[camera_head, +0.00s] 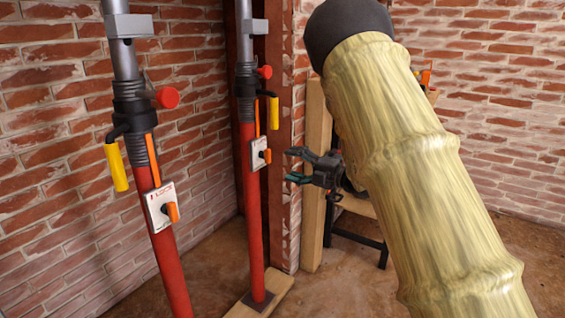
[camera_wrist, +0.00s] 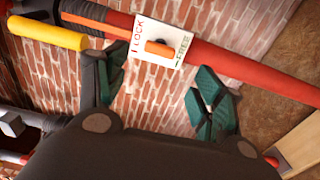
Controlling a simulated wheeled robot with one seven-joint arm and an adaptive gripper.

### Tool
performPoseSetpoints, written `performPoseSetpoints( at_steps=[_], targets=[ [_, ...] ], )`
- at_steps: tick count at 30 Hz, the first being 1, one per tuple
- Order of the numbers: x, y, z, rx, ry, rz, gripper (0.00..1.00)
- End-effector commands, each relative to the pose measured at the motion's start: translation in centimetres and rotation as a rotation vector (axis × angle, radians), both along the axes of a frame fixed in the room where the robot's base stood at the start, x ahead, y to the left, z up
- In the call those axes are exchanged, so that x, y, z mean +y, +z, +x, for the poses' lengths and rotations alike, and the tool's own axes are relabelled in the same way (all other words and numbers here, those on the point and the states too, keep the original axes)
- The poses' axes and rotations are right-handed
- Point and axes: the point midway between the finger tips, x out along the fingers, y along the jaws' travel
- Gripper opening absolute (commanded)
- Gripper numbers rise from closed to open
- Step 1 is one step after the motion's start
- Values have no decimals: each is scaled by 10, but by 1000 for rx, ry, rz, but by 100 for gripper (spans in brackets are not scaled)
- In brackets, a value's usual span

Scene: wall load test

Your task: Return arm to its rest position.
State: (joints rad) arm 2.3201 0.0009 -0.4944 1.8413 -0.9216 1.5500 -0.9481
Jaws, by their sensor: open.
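My gripper (camera_head: 298,165) is open and empty in the head view. Its fingers point left toward the right-hand red prop (camera_head: 248,205), with a visible gap between. My arm, in a pale yellow sleeve, reaches in from the right and hides part of the wrist. In the wrist view the open gripper (camera_wrist: 152,100) has teal finger pads, with only brick wall seen between them. Beyond the fingers a red prop (camera_wrist: 255,75) crosses the view, with a white LOCK/FREE plate (camera_wrist: 143,33), an orange lever (camera_wrist: 158,48) and a yellow handle (camera_wrist: 48,33).
A second red prop (camera_head: 170,265) stands nearer at left, with its own white plate (camera_head: 160,205) and yellow handle (camera_head: 115,167). Brick walls (camera_head: 50,90) close off the left and back. A wooden post (camera_head: 316,190) and a dark-legged stand (camera_head: 383,255) are behind my gripper. A plank (camera_head: 268,298) lies under the right-hand prop.

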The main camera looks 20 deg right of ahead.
Motion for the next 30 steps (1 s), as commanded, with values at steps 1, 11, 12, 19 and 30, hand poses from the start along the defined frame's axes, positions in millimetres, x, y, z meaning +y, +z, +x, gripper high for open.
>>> performPoseSetpoints(
  at_steps=[1,11,12,19,30],
  targets=[
    [-3,0,-4,0,-1,0,68],
    [-9,0,-12,0,1,0,68],
    [-9,0,-12,0,1,0,68],
    [-9,0,-12,0,1,0,68],
    [-2,-100,-25,239,-150,157,68]
  ],
)
